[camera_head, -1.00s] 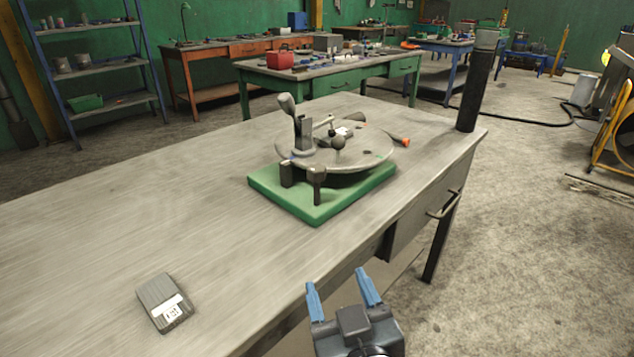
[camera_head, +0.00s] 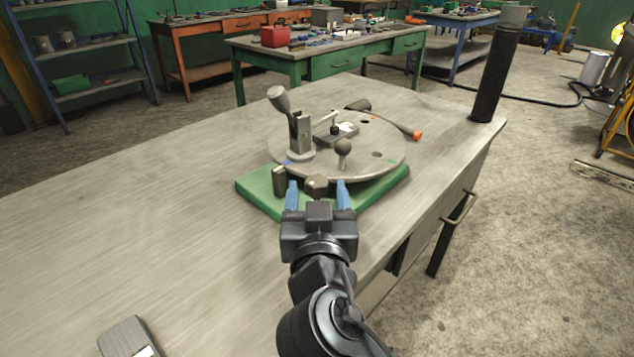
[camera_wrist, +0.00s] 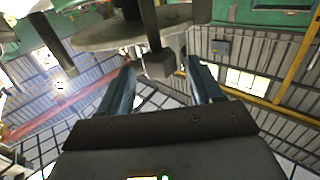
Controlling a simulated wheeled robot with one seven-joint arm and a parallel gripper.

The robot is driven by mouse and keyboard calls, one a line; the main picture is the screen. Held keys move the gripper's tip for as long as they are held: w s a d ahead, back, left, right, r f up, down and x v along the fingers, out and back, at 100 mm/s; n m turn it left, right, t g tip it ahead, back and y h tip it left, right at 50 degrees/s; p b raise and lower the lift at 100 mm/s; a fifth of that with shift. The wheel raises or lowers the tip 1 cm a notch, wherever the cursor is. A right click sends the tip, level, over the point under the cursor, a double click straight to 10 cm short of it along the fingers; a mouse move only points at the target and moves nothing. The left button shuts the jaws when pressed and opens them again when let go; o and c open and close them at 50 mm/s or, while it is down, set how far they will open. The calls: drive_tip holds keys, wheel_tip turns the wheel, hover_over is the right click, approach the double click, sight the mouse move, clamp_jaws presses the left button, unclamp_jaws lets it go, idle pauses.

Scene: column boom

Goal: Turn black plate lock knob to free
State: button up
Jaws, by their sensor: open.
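The black plate lock knob (camera_head: 317,183) is a dark faceted knob at the front edge of a round grey plate (camera_head: 378,150). The plate stands on a green base (camera_head: 256,190) on the bench. My gripper (camera_head: 318,188) is open, its two blue fingers one on each side of the knob, with visible gaps. In the wrist view the knob (camera_wrist: 158,64) shows between the fingertips of my gripper (camera_wrist: 160,68), on a dark shaft under the plate. Whether the fingers reach fully around it is hard to tell.
A dark block (camera_head: 279,180) stands just left of the knob. The plate carries an upright lever (camera_head: 282,103), a ball knob (camera_head: 343,148) and an orange-tipped handle (camera_head: 415,134). A grey box (camera_head: 128,338) lies front left. A dark post (camera_head: 494,75) stands at the right corner.

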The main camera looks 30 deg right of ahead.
drive_tip(key=shift+x, duration=0.9)
drive_tip(key=shift+c, duration=0.3)
drive_tip(key=c, duration=1)
